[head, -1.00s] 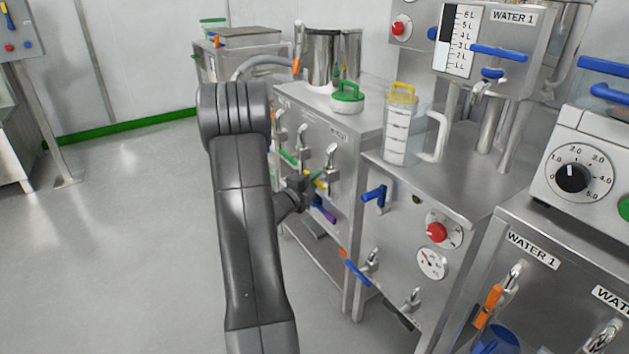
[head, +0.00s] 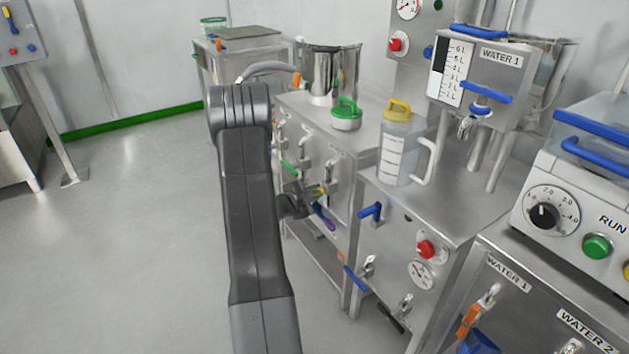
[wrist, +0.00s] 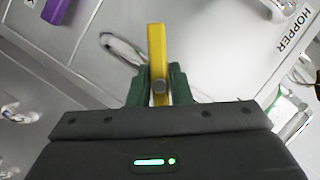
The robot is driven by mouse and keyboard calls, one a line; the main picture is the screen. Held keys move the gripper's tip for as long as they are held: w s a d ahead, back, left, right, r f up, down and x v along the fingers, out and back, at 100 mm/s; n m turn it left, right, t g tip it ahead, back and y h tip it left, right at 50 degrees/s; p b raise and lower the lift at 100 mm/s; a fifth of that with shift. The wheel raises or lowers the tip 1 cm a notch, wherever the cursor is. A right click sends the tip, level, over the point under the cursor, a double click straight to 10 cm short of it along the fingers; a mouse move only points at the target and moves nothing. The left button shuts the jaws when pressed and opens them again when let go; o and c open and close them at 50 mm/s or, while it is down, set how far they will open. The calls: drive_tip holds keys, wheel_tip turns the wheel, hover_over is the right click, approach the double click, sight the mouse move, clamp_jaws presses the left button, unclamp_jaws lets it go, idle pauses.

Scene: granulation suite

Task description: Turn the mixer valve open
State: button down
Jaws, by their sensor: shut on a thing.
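In the wrist view, my gripper (wrist: 160,88) has its green fingers closed around a yellow valve handle (wrist: 157,48). The handle stands upright in that picture, in front of a steel panel. In the head view, my gripper (head: 308,197) is at the front of the steel cabinet, largely hidden behind my arm. A bit of the yellow handle (head: 318,191) shows beside it. No mixer label is readable, so I cannot tell from the lettering which valve this is.
A purple handle (wrist: 57,9) is close by, and a green handle (head: 290,168) is on the same cabinet. A blue handle (head: 370,211) sticks out from the cabinet at right. A lidded jug (head: 400,150) stands on top. The floor at left is clear.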

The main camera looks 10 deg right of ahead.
drive_tip(key=n+g+p, duration=0.1)
drive_tip(key=n+p, duration=0.1)
drive_tip(key=p, duration=0.2)
drive_tip(key=n+g+p, duration=0.1)
drive_tip(key=n+p, duration=0.1)
drive_tip(key=p, duration=0.2)
drive_tip(key=shift+r+g, duration=0.3)
drive_tip(key=shift+g, duration=0.1)
drive_tip(key=n+g+p, duration=0.1)
drive_tip(key=p, duration=0.1)
drive_tip(key=n+g+p, duration=0.1)
drive_tip(key=n+p, duration=0.1)
drive_tip(key=p, duration=0.1)
drive_tip(key=shift+f+h, duration=0.3)
drive_tip(key=c, duration=1.3)
unclamp_jaws()
drive_tip(key=v, duration=1.4)
drive_tip(key=shift+f, duration=0.15)
drive_tip(key=shift+d, duration=0.1)
